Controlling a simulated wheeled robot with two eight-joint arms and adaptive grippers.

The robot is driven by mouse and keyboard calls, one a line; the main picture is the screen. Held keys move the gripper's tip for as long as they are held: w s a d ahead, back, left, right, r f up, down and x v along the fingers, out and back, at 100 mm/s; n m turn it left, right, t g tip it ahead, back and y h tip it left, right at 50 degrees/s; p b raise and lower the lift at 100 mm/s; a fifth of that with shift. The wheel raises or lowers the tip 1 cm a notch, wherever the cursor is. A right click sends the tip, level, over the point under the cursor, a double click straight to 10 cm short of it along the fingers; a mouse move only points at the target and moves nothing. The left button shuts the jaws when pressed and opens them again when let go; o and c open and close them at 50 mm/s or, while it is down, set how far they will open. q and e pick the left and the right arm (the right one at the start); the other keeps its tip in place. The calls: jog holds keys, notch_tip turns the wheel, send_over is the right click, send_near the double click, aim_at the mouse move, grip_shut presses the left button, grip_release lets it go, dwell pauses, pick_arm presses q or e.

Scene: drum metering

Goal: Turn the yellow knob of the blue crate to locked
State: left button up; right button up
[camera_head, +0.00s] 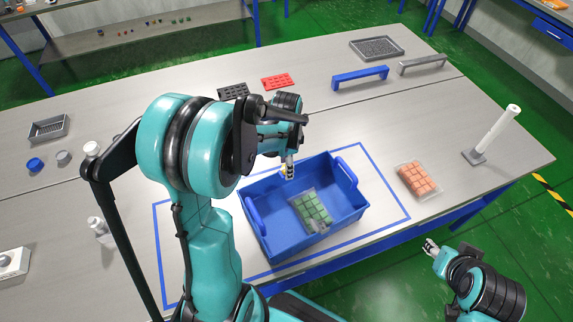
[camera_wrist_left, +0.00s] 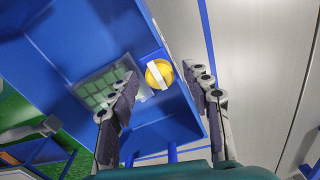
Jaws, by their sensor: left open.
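The blue crate (camera_head: 262,240) stands on the table inside a blue taped outline, with a pack of green blocks (camera_head: 312,210) in it. The yellow knob (camera_wrist_left: 159,73) with a white bar across it is on the crate's wall in the left wrist view. My right gripper (camera_head: 431,247) is away from the crate, off the table's front edge, too small to judge.
A pack of orange blocks (camera_head: 418,180) and a white post on a grey base (camera_head: 492,137) stand right of the crate. Blue (camera_head: 360,77) and grey (camera_head: 423,64) handles and red (camera_head: 278,82) and black trays lie behind. Bottles stand at the left.

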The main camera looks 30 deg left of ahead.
pick_arm(q)
grip_shut()
jog(key=shift+n, duration=0.3)
jog(key=n, duration=0.3)
jog(key=shift+n, duration=0.4)
jog(key=n, duration=0.4)
jog(key=shift+n+b, duration=0.3)
jog(key=shift+b, duration=0.1)
jog(key=n, duration=0.8)
jog(key=shift+n, duration=0.3)
